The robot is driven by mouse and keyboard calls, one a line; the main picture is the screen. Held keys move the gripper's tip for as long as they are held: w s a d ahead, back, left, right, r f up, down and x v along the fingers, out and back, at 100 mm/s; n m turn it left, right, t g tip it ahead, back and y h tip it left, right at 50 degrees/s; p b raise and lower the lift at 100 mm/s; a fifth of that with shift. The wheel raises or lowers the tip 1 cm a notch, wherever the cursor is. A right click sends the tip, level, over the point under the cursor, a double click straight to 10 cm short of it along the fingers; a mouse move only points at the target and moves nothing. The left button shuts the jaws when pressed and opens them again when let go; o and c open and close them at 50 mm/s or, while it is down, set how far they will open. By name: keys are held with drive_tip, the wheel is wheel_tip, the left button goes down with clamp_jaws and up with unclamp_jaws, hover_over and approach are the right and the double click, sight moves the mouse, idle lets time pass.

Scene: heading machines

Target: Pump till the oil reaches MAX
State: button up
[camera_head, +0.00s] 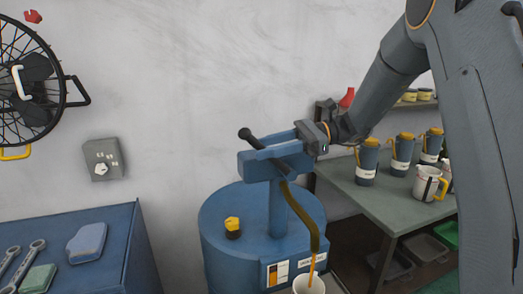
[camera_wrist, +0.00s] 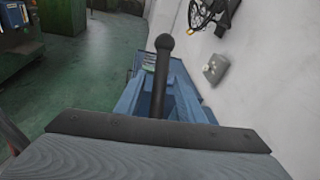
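A blue oil drum (camera_head: 222,231) stands in the middle of the head view with a blue pump head (camera_head: 262,168) on its column. A black pump lever with a ball knob (camera_head: 245,134) slants across the head; its knob also shows in the wrist view (camera_wrist: 164,43). A brown curved spout (camera_head: 304,215) ends above a white vessel (camera_head: 308,286), cut off by the bottom edge. An orange stream (camera_head: 312,264) runs from spout to vessel. The oil level and MAX mark are not visible. My gripper (camera_head: 311,137) is at the pump head beside the lever; its fingertips are unclear.
A yellow-black cap (camera_head: 232,227) sits on the drum. A green-grey bench (camera_head: 385,197) on the right holds several orange-topped canisters and a white jug (camera_head: 428,183). A blue bench (camera_head: 108,255) with wrenches stands left. A grey switch box (camera_head: 104,159) is on the wall.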

drive_tip(key=b+v, duration=0.2)
drive_tip(key=v, duration=0.4)
drive_tip(key=shift+d, duration=0.35)
idle(0.6)
